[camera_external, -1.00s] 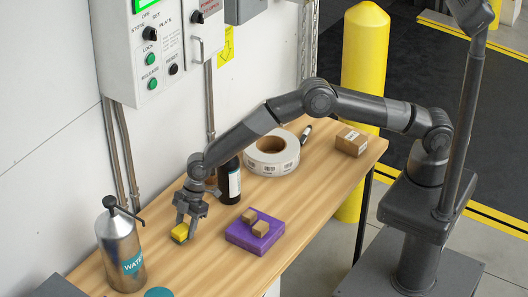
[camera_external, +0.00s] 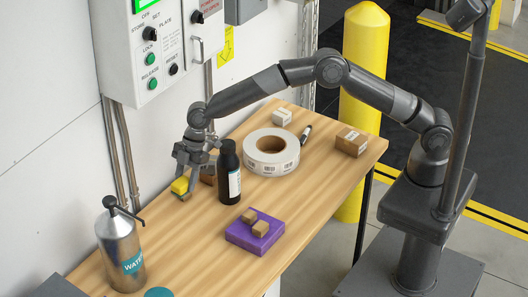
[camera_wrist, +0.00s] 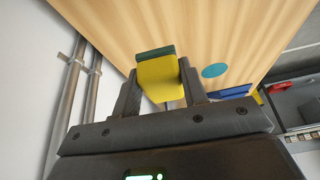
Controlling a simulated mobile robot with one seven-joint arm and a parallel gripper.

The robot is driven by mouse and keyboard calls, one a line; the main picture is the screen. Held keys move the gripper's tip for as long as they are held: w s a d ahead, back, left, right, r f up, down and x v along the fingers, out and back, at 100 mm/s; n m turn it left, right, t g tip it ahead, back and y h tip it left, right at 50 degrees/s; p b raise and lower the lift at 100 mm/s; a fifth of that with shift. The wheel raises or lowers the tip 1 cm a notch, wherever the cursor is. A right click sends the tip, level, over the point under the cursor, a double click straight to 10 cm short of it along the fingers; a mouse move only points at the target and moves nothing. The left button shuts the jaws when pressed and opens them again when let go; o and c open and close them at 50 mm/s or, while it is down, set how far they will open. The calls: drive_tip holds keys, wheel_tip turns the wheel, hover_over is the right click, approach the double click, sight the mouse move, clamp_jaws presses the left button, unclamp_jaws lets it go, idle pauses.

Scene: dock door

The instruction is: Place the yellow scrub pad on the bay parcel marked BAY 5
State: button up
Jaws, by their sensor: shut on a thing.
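The yellow scrub pad (camera_external: 180,186) is between the fingers of my gripper (camera_external: 186,172), at the wall side of the wooden table, left of a black bottle. In the wrist view the pad (camera_wrist: 160,78) sits between both fingers (camera_wrist: 158,90), with a dark green layer along its far edge. I cannot tell its exact height over the table. Three parcels show: a brown labelled box (camera_external: 351,142) at the right end, a pale box (camera_external: 282,117) at the back, and a brown box (camera_external: 209,180) partly hidden behind the bottle. No BAY 5 marking is legible.
The black bottle (camera_external: 230,175) stands close right of my gripper. A large label roll (camera_external: 271,153) and a marker (camera_external: 306,133) lie behind. A purple block (camera_external: 254,235) carries small brown blocks. A metal water bottle (camera_external: 120,250) stands front left.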

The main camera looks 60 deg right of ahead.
drive_tip(key=w+d+r, duration=0.2)
drive_tip(key=w+d, duration=0.1)
drive_tip(key=d, duration=1.5)
drive_tip(key=w+d+r, duration=0.2)
drive_tip(key=w+d, duration=0.1)
drive_tip(key=d, duration=1.4)
drive_tip(key=s+d, duration=0.6)
drive_tip(key=d, duration=0.4)
drive_tip(key=s+d, duration=0.6)
drive_tip(key=d, duration=0.4)
drive_tip(key=s+d, duration=0.6)
drive_tip(key=d, duration=0.4)
drive_tip(key=s+d+f, duration=0.1)
drive_tip(key=s+d, duration=0.2)
drive_tip(key=s, duration=0.7)
drive_tip(key=s+d+f, duration=0.1)
drive_tip(key=s+d, duration=0.3)
drive_tip(key=s, duration=0.7)
hover_over(352, 135)
drive_tip(key=d, duration=0.2)
drive_tip(key=shift+n, duration=0.4)
drive_tip(key=f, duration=0.6)
drive_tip(key=shift+s+a+f, duration=0.15)
drive_tip(key=shift+s+a, duration=0.05)
drive_tip(key=shift+w+a+f, duration=0.1)
drive_tip(key=shift+f, duration=1.95)
